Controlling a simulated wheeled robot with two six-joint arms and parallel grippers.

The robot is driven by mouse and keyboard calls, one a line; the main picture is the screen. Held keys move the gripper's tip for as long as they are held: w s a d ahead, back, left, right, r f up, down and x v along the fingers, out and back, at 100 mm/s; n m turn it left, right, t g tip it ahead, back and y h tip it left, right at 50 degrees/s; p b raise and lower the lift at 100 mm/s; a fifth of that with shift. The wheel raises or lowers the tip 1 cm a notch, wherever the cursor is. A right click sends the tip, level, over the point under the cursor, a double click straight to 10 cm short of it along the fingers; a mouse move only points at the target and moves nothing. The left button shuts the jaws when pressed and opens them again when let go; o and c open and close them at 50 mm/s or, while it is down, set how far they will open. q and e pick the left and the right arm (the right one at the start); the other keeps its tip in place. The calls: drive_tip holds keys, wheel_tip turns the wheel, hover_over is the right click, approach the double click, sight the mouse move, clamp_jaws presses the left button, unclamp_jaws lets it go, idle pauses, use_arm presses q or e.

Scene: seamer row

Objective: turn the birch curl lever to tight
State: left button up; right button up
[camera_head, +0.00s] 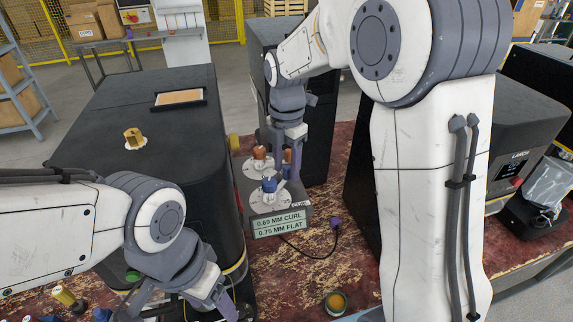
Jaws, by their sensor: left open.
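A grey control box (280,207) stands on the worn red bench, with a sign reading 0.60 MM CURL and 0.75 MM FLAT (282,222) on its front. On top are a lever with an orange-brown knob (259,153) and, nearer, one with a blue knob (269,184), each on a pale round dial. I cannot tell which is the birch curl lever, nor read the dial marks. My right gripper (292,165) points down over the box's back right, close to the levers; its jaw opening is unclear. My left gripper (185,306) is open at the lower left, away from the box.
A large black machine (140,110) with a yellow knob (133,137) stands left of the box. A dark cabinet (320,130) is behind it. A purple plug (335,222) on a cable and a small round tin (336,302) lie on the bench. My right arm hides much of the right side.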

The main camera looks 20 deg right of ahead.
clamp_jaws()
idle(1.3)
